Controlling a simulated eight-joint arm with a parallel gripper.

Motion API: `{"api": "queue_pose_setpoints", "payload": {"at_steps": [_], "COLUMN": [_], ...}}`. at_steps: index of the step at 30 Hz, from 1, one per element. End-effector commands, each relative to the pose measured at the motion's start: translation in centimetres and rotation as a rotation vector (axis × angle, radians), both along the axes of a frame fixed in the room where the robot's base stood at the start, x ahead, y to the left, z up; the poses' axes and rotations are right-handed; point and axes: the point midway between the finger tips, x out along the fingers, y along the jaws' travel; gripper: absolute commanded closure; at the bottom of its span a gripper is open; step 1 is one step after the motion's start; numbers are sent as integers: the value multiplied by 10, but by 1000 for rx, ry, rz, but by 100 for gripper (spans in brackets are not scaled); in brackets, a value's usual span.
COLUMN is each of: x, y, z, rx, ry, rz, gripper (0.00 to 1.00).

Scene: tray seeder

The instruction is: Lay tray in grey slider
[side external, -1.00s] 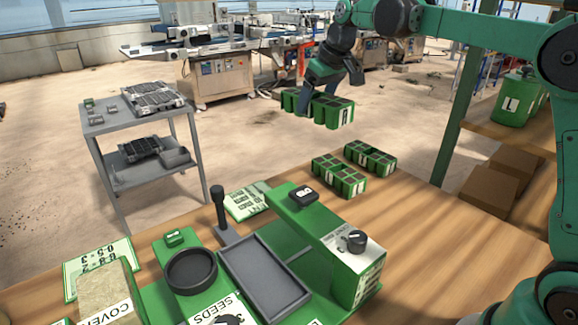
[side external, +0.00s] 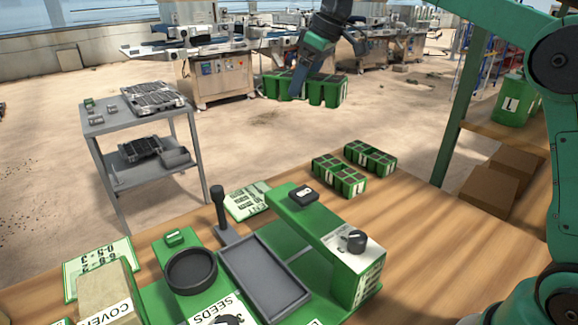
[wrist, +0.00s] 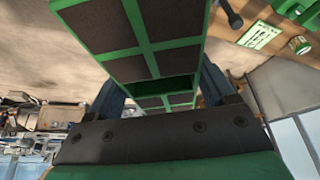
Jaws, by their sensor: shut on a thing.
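My gripper (side external: 306,68) is shut on a green seed tray (side external: 328,92) with dark cells and holds it in the air beyond the bench's far edge. In the wrist view the tray (wrist: 150,47) fills the upper middle, between the two fingers of my gripper (wrist: 160,95). The grey slider (side external: 262,275) is a shallow, empty rectangular tray-shaped bed on the green seeder at the front of the bench. The held tray is well above and behind it, apart from it.
Two green trays (side external: 340,178) (side external: 370,157) stand on the wooden bench (side external: 430,240). The seeder's green arm (side external: 320,230) with a knob (side external: 356,240) rises right of the slider. A black lever (side external: 218,210) and a round dark bowl (side external: 190,270) are at its left.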

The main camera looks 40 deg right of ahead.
Motion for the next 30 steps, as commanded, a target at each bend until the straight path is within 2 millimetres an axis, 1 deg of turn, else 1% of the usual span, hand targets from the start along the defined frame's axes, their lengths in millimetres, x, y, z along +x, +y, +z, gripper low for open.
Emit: {"api": "queue_pose_setpoints", "payload": {"at_steps": [5, 8, 9, 11, 12, 14, 15, 18, 21, 24, 30], "x": [-12, -23, -28, -37, -43, -53, -60, -76, -89, -99, -117], "y": [39, 66, 77, 93, 104, 119, 128, 146, 160, 170, 185], "z": [-4, -5, -6, -6, -6, -5, -5, -3, -1, 1, 5], "rx": [3, 4, 5, 5, 5, 5, 5, 4, 3, 2, 1], "ry": [1, 3, 2, 2, 2, 3, 3, 3, 4, 4, 3], "rz": [432, 760, 903, 1122, 1271, 1493, 1632, 1938, 2183, 2374, 2682], "gripper": [85, 85, 85, 85, 85, 85, 85, 85, 85, 85, 85]}}
